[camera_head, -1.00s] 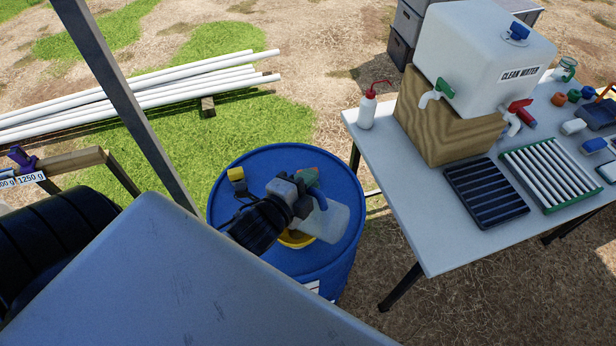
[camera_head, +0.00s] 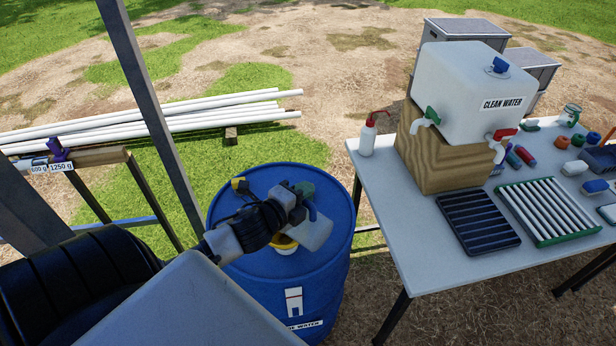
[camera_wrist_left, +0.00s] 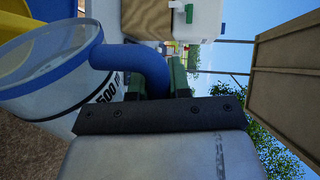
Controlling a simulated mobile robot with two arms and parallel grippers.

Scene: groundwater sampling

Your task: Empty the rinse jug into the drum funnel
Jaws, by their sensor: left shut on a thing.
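The rinse jug (camera_head: 318,233) is a translucent white jug with a blue rim and a blue handle. My left gripper (camera_head: 304,197) is shut on its handle, which shows between the green fingers in the left wrist view (camera_wrist_left: 140,64). The jug is held over the blue drum (camera_head: 330,270), tipped with its mouth low. The yellow funnel (camera_head: 285,245) on the drum top is partly hidden by the gripper and jug. It also shows just beyond the jug's rim in the left wrist view (camera_wrist_left: 22,35). I cannot make out any liquid. My right gripper is out of view.
A table (camera_head: 385,220) to the right carries the clean water tank (camera_head: 470,95), a wash bottle (camera_head: 368,137) and racks. A dark post (camera_head: 150,100) and a wooden rail (camera_head: 95,158) stand left.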

